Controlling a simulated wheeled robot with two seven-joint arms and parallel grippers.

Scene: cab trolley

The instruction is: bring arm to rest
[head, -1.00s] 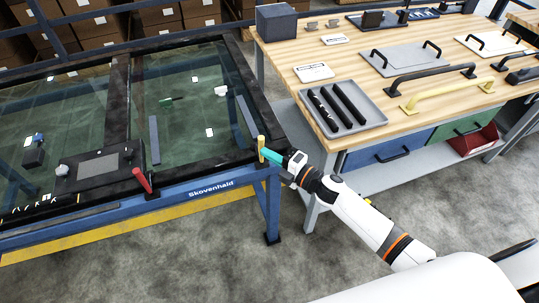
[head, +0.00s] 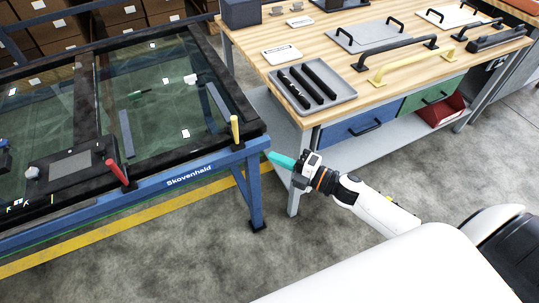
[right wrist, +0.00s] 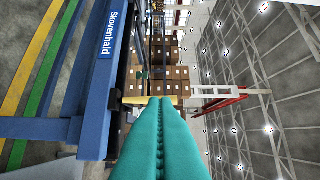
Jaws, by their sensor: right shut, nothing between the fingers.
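My right gripper (head: 270,155) hangs in the air in front of the gap between the blue-framed trolley (head: 176,183) and the wooden workbench (head: 283,62). Its teal fingers are shut and empty, and they point left toward the trolley's corner. In the right wrist view the teal fingers (right wrist: 160,100) lie pressed together along their length. A yellow upright handle (head: 234,129) stands on the trolley's near right corner, a little apart from the fingertips. A red handle (head: 117,172) leans on the trolley's front edge. My left gripper is out of view.
A grey tray (head: 345,96) with several black bars lies on the workbench. Black and yellow handles (head: 417,64) lie to its right. Blue and green drawers (head: 362,125) sit below the bench top. The concrete floor in front is clear.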

